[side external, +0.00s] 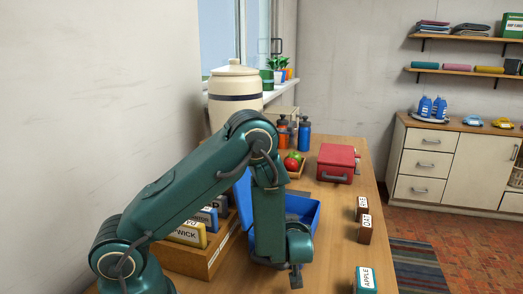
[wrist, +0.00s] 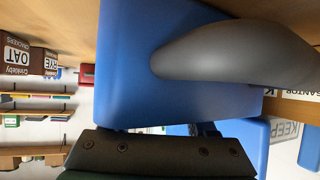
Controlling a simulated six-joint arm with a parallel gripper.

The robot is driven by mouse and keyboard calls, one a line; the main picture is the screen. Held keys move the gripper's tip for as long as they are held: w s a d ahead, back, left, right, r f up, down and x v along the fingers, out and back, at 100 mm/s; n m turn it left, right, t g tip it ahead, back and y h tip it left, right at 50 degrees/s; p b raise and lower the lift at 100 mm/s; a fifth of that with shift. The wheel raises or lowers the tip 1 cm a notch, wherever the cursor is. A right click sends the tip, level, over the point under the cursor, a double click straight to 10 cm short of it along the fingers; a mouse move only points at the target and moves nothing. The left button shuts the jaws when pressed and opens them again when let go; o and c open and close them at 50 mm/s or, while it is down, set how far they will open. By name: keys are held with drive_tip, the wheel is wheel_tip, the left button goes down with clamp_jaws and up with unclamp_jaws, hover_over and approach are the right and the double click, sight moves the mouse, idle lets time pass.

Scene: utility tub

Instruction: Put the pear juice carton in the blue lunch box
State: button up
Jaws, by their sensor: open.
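The blue lunch box (side external: 303,212) stands open on the table, its lid raised at the left and partly behind my arm. I cannot make out a carton labelled pear; a carton labelled APPLE (side external: 367,280) stands at the near right.
Cracker boxes marked OAT (side external: 365,229) and RYE (side external: 362,207) stand along the right edge. A red lunch box (side external: 337,163), a tray with a tomato (side external: 293,161) and bottles (side external: 304,133) are behind. A wooden crate (side external: 205,262) of labelled boxes is at left. Some table is clear at right.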

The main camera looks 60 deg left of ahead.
drive_tip(key=v, duration=1.1)
drive_tip(key=shift+w+r, duration=0.15)
drive_tip(key=w+d+r+m+t+h, duration=0.4)
drive_tip(key=d+r+m+h, duration=0.2)
drive_tip(key=d+r+h, duration=0.6)
drive_tip(key=s+a+f+m+g, duration=0.2)
drive_tip(key=s+a+m, duration=0.1)
drive_tip(key=s, duration=0.5)
drive_tip(key=s+a+f+m+g+y, duration=0.1)
drive_tip(key=s+a+f+m+g, duration=0.1)
drive_tip(key=s, duration=0.7)
drive_tip(key=shift+a+m, duration=0.7)
